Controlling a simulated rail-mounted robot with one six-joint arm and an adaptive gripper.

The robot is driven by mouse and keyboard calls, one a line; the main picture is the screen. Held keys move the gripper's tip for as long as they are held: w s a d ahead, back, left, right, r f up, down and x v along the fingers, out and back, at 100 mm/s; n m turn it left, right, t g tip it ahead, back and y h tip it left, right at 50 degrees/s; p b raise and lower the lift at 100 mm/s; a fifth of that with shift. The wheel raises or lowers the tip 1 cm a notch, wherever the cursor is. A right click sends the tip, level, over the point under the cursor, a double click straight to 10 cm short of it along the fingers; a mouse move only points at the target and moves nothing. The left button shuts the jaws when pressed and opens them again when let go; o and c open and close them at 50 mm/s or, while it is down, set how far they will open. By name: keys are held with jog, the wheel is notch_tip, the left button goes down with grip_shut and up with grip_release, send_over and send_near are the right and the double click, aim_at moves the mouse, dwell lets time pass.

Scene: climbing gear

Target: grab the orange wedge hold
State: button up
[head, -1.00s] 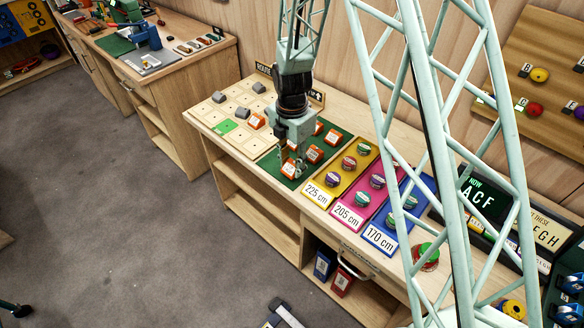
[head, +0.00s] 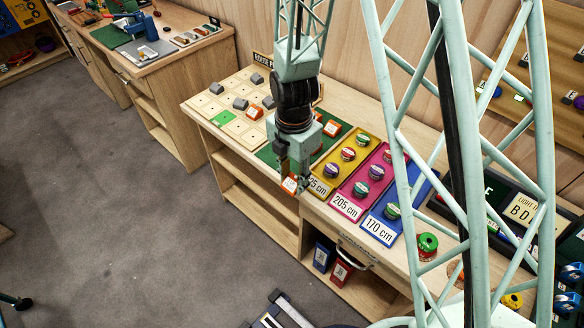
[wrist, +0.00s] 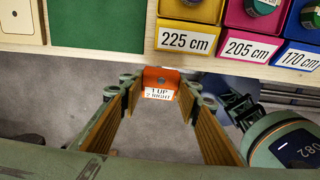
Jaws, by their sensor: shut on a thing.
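An orange wedge hold (wrist: 160,77) with a white label reading "1 UP 2 RIGHT" sits between the fingertips of my gripper (wrist: 160,88) in the wrist view. My gripper is shut on it. In the head view the orange wedge hold (head: 289,185) is at the front edge of the bench, under my gripper (head: 294,180). In the wrist view it is seen against the space beyond the bench edge, clear of the green mat (wrist: 96,18). Other orange wedges (head: 332,129) stand on the mat, partly hidden by my gripper.
Yellow, pink and blue height trays with round holds lie right of the mat, marked 225 cm (wrist: 187,38), 205 cm (wrist: 253,48) and 170 cm (wrist: 302,57). A wooden grid board (head: 205,110) with grey wedges lies at the left. Floor is open in front.

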aim_at(294, 190)
jog(key=shift+s+r, duration=0.2)
jog(key=shift+s, duration=1.85)
jog(key=shift+w, duration=0.1)
